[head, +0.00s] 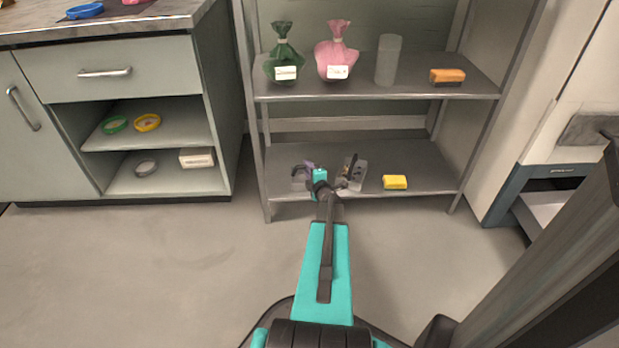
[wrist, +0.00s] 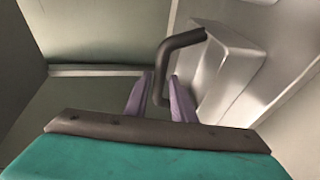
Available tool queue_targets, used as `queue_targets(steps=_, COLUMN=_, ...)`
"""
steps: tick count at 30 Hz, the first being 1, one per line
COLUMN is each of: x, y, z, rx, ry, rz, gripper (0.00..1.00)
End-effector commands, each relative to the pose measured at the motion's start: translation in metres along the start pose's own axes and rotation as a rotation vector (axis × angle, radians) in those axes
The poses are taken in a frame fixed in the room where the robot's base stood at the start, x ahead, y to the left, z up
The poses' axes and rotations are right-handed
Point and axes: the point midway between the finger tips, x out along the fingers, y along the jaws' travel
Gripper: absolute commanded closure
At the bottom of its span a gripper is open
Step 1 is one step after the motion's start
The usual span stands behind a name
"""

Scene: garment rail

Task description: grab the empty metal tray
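A grey metal tray (wrist: 228,72) with a dark bent handle (wrist: 183,40) fills the upper right of the wrist view. In the head view the small tray (head: 299,183) is on the rack's lower shelf, just left of my gripper (head: 309,166). In the wrist view the purple fingers of my gripper (wrist: 161,90) are a little apart, with one leg of the handle between them. I cannot tell whether they press on it. The tray's inside is not clearly visible. A second grey tray (head: 358,181), holding small dark and orange items, stands to the right.
The metal rack's lower shelf (head: 428,166) also bears a yellow block (head: 395,182). The upper shelf bears a green bag (head: 284,55), a pink bag (head: 337,52), a clear cylinder (head: 388,60) and an orange-and-black block (head: 447,76). A cabinet (head: 120,75) stands left. The floor in front is clear.

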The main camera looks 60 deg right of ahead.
Motion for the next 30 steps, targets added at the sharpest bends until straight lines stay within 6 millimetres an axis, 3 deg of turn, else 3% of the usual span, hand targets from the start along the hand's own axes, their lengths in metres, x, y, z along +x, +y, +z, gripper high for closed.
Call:
queue_targets(steps=5, x=0.006, y=-0.001, z=0.001, rx=-0.001, ry=0.001, rz=0.001, gripper=0.77)
queue_targets(steps=18, x=0.048, y=-0.001, z=0.002, rx=0.0, ry=0.001, rz=0.001, gripper=0.77)
queue_targets(steps=30, x=0.052, y=0.002, z=0.002, rx=0.0, ry=0.0, rz=0.0, gripper=0.77)
